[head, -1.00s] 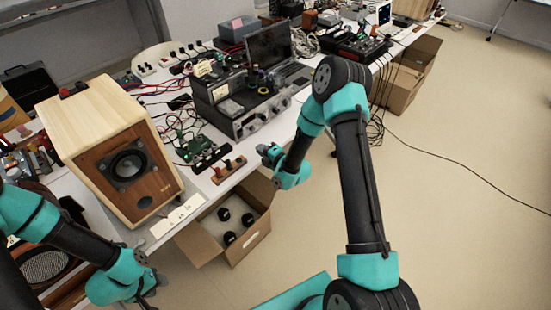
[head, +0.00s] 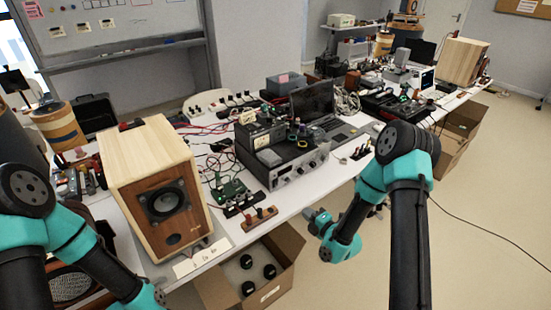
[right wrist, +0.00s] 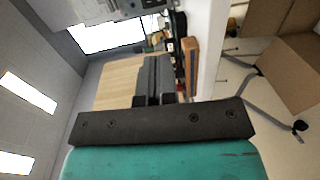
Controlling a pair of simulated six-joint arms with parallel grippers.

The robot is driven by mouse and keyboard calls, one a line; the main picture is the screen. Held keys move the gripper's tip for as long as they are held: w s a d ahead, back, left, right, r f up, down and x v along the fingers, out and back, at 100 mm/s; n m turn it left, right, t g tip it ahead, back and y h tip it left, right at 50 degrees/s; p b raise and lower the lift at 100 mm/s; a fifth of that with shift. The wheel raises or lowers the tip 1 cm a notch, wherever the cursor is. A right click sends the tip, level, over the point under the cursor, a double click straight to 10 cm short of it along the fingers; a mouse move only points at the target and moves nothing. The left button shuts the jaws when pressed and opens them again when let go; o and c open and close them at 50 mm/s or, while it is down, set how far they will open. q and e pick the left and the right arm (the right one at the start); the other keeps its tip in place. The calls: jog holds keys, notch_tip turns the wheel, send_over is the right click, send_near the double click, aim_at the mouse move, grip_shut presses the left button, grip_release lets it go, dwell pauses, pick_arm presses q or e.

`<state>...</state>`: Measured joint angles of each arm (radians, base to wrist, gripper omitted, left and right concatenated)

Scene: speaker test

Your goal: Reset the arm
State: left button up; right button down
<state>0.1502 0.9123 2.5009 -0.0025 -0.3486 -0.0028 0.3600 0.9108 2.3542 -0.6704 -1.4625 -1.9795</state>
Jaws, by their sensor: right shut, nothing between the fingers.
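My right gripper (head: 312,214) hangs in front of the table's front edge in the head view, clear of the table and of every object. In the right wrist view its dark fingers (right wrist: 154,72) are together with nothing between them. The teal wrist of my left arm (head: 148,299) is at the bottom left, low in front of the wooden speaker (head: 128,178). The left fingers are cut off by the lower picture edge.
A white table (head: 300,196) carries a grey amplifier (head: 290,172), a laptop (head: 312,103), a green circuit board (head: 228,188) and cables. An open cardboard box (head: 283,284) with black round parts stands below. The floor (head: 500,210) at the right is mostly clear.

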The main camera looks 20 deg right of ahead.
jog(key=s+a+f+m+g, duration=0.2)
jog(key=s+f+m+g, duration=0.1)
jog(key=s+m+g, duration=0.2)
jog(key=s+a+f+m+g+h, duration=0.1)
jog(key=s+f+m+g, duration=0.3)
jog(key=s+m, duration=0.5)
jog(key=s+a+f+m+g+h, duration=0.1)
jog(key=s+a+f+m+g, duration=0.3)
jog(key=m, duration=0.6)
jog(key=s+g, duration=0.2)
jog(key=s, duration=0.1)
jog(key=shift+s+f, duration=0.15)
jog(key=shift+s, duration=0.15)
